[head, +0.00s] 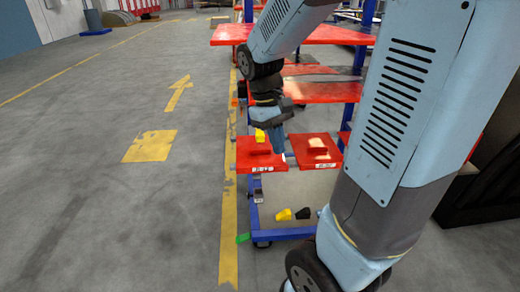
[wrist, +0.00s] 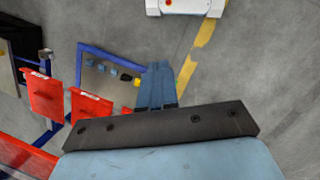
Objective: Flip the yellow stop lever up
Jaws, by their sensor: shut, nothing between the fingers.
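My gripper (head: 279,153) points down in front of the red-shelved rack, with its blue fingers together and nothing between them. The fingers also show in the wrist view (wrist: 158,68), beside the rack's low base. A small yellow piece (head: 260,135) is just left of the gripper, above a red panel. Another yellow piece (head: 283,214) lies low on the rack's base beside a black one. A yellow piece also shows in the wrist view (wrist: 137,82), left of the fingers. I cannot tell which, if any, is the stop lever. A small green part (head: 242,238) sticks out at the base's front corner.
Two red panels, left (head: 254,155) and right (head: 316,151), sit near my gripper at the rack's front. Red shelves (head: 320,92) rise behind. A white machine (wrist: 185,6) stands at the wrist view's top.

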